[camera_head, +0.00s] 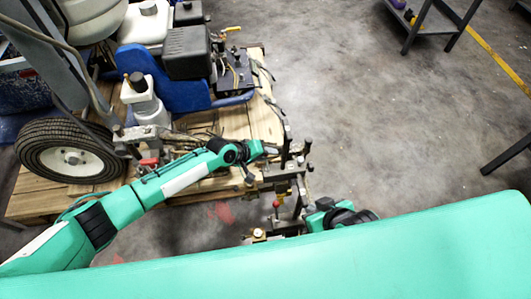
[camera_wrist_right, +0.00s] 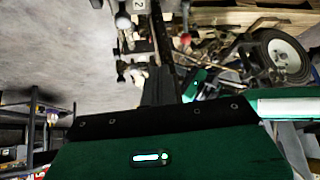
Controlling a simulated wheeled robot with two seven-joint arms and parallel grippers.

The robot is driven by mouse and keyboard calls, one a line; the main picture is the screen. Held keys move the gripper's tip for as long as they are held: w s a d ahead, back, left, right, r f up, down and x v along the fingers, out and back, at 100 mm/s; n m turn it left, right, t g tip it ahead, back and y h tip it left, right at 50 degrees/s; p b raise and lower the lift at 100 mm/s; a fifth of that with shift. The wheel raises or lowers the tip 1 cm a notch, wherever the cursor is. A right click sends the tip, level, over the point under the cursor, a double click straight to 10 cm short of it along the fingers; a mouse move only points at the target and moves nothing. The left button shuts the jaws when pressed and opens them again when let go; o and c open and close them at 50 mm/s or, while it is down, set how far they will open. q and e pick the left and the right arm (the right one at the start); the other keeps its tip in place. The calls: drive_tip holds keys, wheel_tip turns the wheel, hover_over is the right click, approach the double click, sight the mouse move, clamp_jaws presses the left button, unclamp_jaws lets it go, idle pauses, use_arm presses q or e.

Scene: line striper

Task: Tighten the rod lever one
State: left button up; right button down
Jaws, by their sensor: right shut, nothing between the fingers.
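The line striper's rod assembly (camera_head: 283,188) stands at the pallet's right end, with dark upright posts and a small lever with a red knob (camera_head: 276,204). I cannot tell which lever is rod lever one. My left gripper (camera_head: 272,149) reaches the dark posts at the top of the assembly; its fingers are too small to judge. My right gripper (camera_wrist_right: 160,85) is shut and empty, its dark fingers pointing up in the wrist view. Beside them are a round-ended lever (camera_wrist_right: 123,22) and a tag marked 2 (camera_wrist_right: 138,5). In the head view, my right wrist is partly hidden by my green body.
The striper's wheel (camera_head: 72,152) and blue seat-like part (camera_head: 160,78) sit on a wooden pallet (camera_head: 225,122). A dark cart (camera_head: 428,22) stands at the top right. The grey floor (camera_head: 400,120) right of the assembly is clear.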

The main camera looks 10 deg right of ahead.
use_arm(q)
drive_tip(key=shift+w+r, duration=0.1)
drive_tip(key=shift+r, duration=0.1)
drive_tip(key=shift+a+r, duration=0.15)
drive_tip(key=shift+a, duration=0.1)
drive_tip(key=p+v, duration=0.3)
drive_tip(key=v, duration=1)
use_arm(e)
drive_tip(key=shift+s+d+f+m+g+h, duration=0.1)
drive_tip(key=shift+s+d+g+h, duration=0.15)
drive_tip(key=shift+s+d+g, duration=0.4)
drive_tip(key=shift+s+d+m+g+h, duration=0.1)
drive_tip(key=shift+s+d+g+h, duration=0.25)
drive_tip(key=shift+d, duration=0.35)
drive_tip(key=shift+s+d+f+m+g+h, duration=0.1)
drive_tip(key=shift+s+d+g+h, duration=0.1)
drive_tip(key=shift+s+d+g, duration=0.35)
drive_tip(key=shift+w+d, duration=0.1)
drive_tip(key=shift+d, duration=0.05)
